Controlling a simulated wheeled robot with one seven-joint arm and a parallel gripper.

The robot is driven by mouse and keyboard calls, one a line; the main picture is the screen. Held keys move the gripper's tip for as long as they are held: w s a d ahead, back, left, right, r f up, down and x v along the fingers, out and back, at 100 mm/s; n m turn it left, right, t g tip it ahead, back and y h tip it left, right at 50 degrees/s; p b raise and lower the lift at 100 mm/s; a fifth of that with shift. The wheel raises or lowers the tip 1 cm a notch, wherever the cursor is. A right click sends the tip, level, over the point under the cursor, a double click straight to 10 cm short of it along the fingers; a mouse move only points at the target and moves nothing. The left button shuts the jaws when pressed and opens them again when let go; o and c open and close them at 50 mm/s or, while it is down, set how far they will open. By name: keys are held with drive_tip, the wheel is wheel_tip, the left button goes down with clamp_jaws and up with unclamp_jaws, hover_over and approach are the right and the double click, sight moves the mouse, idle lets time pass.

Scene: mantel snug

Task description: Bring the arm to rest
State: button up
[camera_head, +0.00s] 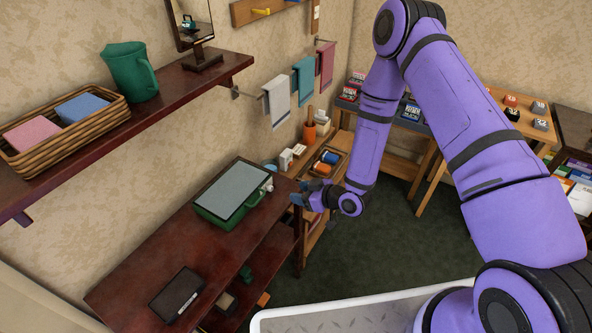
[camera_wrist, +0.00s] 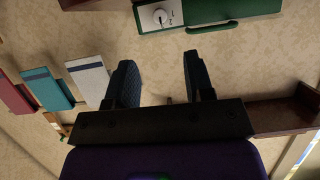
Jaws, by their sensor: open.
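My purple arm reaches forward over the floor and bends down toward the right end of the dark red table (camera_head: 150,260). My gripper (camera_head: 297,199) is at that end, just right of the green case with a grey top (camera_head: 232,192). In the wrist view my gripper (camera_wrist: 158,62) shows two dark fingers spread apart, with only wall between them. The green case (camera_wrist: 225,12) is at the top of that view, beyond the fingertips. Whether the fingers touch the table end is too small to tell.
A wall shelf (camera_head: 150,105) holds a wicker basket (camera_head: 70,135), a green jug (camera_head: 130,72) and a mirror stand. Towels (camera_head: 277,100) hang on the wall. A dark flat box (camera_head: 177,294) lies on the table. The dark green floor (camera_head: 400,235) is open right of my gripper.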

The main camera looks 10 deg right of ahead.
drive_tip(key=w+d+r+m+h, duration=0.15)
drive_tip(key=d+r, duration=0.25)
drive_tip(key=r, duration=0.4)
drive_tip(key=w+d+r+h, duration=0.2)
drive_tip(key=d+r+h, duration=0.1)
drive_tip(key=r, duration=0.4)
drive_tip(key=w+d+r+h, duration=0.2)
drive_tip(key=d+r, duration=0.2)
drive_tip(key=r, duration=0.4)
drive_tip(key=s+d+r+m+h, duration=0.2)
drive_tip(key=s+d+r, duration=0.2)
drive_tip(key=r, duration=0.5)
drive_tip(key=s+d+r+m+g+h, duration=0.1)
drive_tip(key=s+d+r+m+h, duration=0.3)
drive_tip(key=s+r, duration=0.9)
drive_tip(key=s+d+r+m+g+y, duration=0.1)
drive_tip(key=s+r, duration=0.1)
drive_tip(key=s, duration=0.6)
drive_tip(key=s+d+r+m+g+y, duration=0.1)
drive_tip(key=s+r, duration=0.1)
drive_tip(key=s, duration=0.6)
drive_tip(key=shift+s+m, duration=0.35)
drive_tip(key=shift+s, duration=0.05)
drive_tip(key=shift+d, duration=0.1)
